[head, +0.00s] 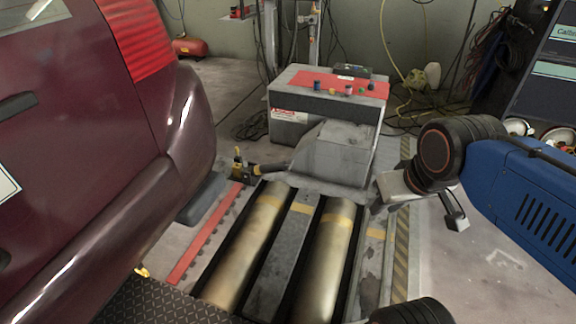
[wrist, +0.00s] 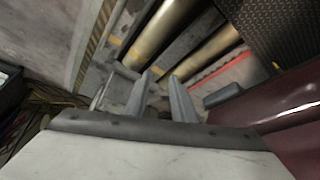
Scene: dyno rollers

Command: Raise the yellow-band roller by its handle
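Two long brass-coloured rollers, a left one (head: 243,250) and a right one (head: 324,255), lie in a floor frame with a grey bar (head: 285,255) between them. Each has a yellow band near its far end, so I cannot tell which one the task names. Parts of the rollers show in the wrist view (wrist: 158,30). No handle stands out clearly on either. A small yellow-and-black fitting (head: 240,168) stands by their far left end. My gripper (wrist: 161,78) is open and empty, its fingers apart; in the head view it is above the floor, right of the rollers.
A maroon car (head: 90,150) fills the left. A grey cabinet (head: 345,150) with a red top and small coloured items stands behind the rollers. A red toothed rail (head: 205,235) lies left of them. Cables clutter the back floor.

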